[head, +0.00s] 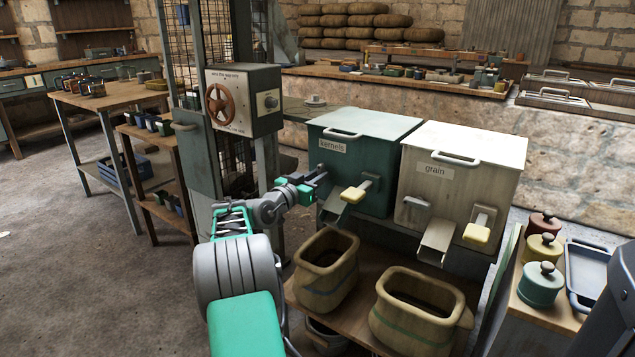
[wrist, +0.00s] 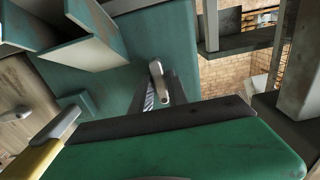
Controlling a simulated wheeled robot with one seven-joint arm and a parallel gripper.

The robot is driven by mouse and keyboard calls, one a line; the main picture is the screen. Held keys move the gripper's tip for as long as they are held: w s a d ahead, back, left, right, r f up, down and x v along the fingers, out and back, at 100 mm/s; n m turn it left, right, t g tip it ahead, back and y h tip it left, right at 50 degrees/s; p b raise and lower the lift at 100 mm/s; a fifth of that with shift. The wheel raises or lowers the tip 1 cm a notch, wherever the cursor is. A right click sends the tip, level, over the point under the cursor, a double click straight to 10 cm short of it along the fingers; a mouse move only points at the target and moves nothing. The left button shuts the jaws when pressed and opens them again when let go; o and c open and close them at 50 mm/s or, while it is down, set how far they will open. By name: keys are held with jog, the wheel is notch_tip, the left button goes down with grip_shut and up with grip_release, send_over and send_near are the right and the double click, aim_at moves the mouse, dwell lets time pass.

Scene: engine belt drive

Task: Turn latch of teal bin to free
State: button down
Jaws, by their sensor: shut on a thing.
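The teal bin (head: 378,150), labelled "kernels", stands on the bench left of the white grain bin. My gripper (head: 319,180) is at the left of its front face, shut on the small grey latch there. In the head view the gripper mostly hides that latch. In the wrist view the grey latch (wrist: 157,78) stands out from the teal front (wrist: 155,45) at the gripper's dark fingers. The exact latch angle is hard to tell.
The bin's chute (head: 333,210) and yellow-handled lever (head: 355,193) are close to the right of my gripper. Two sacks (head: 327,268) (head: 415,308) stand below the bins. The grain bin (head: 466,170) has its own latch and lever. A cabinet with a red handwheel (head: 222,105) stands left.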

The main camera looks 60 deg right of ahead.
dwell(0.3)
jog(key=c, duration=1.4)
grip_release()
jog(key=a, duration=0.2)
jog(key=a+p, duration=0.1)
jog(key=a, duration=0.2)
jog(key=w+a+p, duration=0.1)
jog(key=a, duration=0.1)
jog(key=shift+w+a, duration=0.1)
jog(key=shift+a, duration=0.25)
